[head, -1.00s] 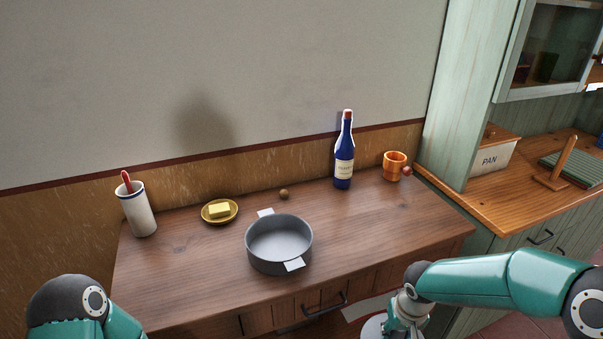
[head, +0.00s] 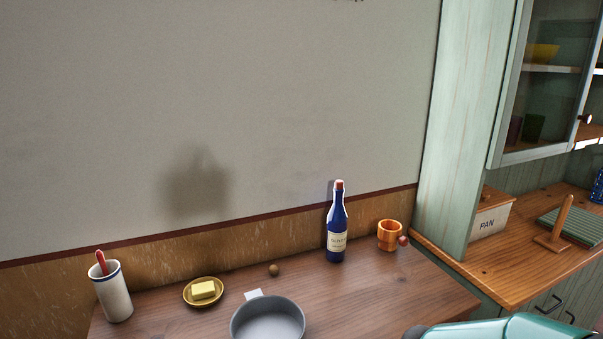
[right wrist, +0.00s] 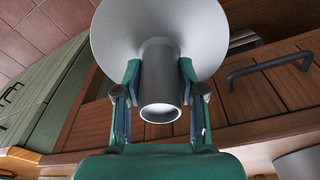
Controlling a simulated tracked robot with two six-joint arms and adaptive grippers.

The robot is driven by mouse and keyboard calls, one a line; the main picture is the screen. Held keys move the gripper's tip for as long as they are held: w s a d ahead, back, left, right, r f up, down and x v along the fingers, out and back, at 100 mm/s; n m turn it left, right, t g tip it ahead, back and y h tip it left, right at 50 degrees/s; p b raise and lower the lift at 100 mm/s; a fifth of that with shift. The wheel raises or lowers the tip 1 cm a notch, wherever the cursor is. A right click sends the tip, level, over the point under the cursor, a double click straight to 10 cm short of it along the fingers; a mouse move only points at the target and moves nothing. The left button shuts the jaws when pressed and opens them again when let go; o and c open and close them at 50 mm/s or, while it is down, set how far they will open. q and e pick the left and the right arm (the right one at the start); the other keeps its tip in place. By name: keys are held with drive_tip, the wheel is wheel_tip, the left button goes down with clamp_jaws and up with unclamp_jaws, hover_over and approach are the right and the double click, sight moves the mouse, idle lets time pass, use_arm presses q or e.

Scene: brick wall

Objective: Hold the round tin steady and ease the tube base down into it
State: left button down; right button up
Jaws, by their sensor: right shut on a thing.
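The round tin (head: 268,317) is a grey, shallow open pan on the wooden counter. A pale tab shows at its far rim, and its near part is cut off by the bottom edge of the head view. The tube base (right wrist: 205,35) is a grey tube with a wide round flange. In the right wrist view my right gripper (right wrist: 160,80) is shut on the tube, one finger on each side, with the tube's open end towards the camera. The tube base is out of the head view. My left gripper is out of view.
A white cup with a red-handled thing (head: 112,293), a butter dish (head: 203,292) and a small brown ball (head: 274,270) stand left of and behind the tin. A blue bottle (head: 337,232) and orange cup (head: 389,236) stand to its right. A drawer handle (right wrist: 270,68) shows.

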wheel_tip(320, 180, up, 9)
drive_tip(key=p, duration=0.8)
drive_tip(key=shift+s+r, duration=0.1)
drive_tip(key=shift+r, duration=0.25)
